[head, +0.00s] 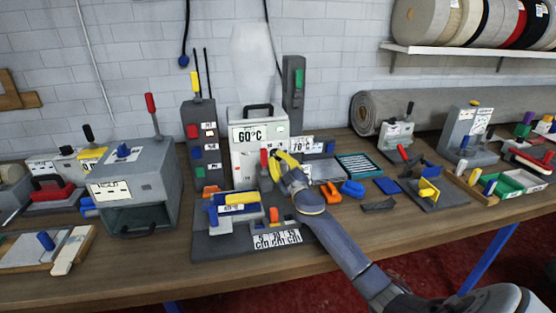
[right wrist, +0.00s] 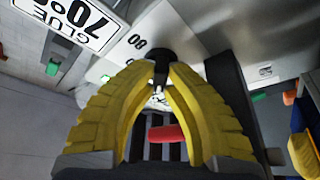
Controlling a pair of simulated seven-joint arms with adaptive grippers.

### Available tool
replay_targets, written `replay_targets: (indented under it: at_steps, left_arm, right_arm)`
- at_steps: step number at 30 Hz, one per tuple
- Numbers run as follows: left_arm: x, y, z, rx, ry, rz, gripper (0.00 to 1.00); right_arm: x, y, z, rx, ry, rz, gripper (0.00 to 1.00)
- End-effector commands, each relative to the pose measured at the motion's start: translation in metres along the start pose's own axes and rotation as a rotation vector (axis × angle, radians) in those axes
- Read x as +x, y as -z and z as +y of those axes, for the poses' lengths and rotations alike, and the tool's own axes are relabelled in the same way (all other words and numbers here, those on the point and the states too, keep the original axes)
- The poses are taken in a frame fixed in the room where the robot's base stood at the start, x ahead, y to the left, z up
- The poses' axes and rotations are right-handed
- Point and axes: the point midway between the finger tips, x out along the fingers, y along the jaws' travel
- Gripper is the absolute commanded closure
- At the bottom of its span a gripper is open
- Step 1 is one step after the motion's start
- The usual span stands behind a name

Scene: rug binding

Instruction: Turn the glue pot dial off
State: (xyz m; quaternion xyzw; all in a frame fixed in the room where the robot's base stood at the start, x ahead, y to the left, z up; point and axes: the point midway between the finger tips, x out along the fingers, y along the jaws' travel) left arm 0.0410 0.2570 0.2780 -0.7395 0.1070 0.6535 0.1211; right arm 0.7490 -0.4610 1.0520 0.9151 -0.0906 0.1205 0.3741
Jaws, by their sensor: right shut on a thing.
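The glue pot is a light grey box (head: 240,172) with a black top handle and a "60°C" plate, standing mid-bench in the head view. My right gripper (head: 276,158), with yellow fingers, is at its front right side and covers the dial in that view. In the right wrist view the fingertips (right wrist: 160,68) are shut on a small dark knob, the dial (right wrist: 158,52), on a grey face marked "80". Its pointer setting cannot be read. A "GLUE 70°" sign (right wrist: 78,20) shows at the upper left. My left gripper is not in view.
A grey post with a green switch (head: 293,90) rises behind. A blue-and-yellow part (head: 238,203) stands in front. A grey open box (head: 136,190) is left, loose coloured blocks right.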

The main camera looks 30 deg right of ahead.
Motion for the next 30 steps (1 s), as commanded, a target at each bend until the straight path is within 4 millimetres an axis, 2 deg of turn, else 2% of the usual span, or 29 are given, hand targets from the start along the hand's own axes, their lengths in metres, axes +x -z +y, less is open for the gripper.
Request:
replay_targets:
  at_steps: [8,30]
  left_arm:
    - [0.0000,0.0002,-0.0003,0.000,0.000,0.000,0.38]
    - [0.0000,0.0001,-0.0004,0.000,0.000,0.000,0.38]
  right_arm:
    - [0.0006,0.0004,0.0023,-0.104,0.043,0.001,1.00]
    - [0.0015,0.0012,0.0049,-0.654,0.269,-0.001,1.00]
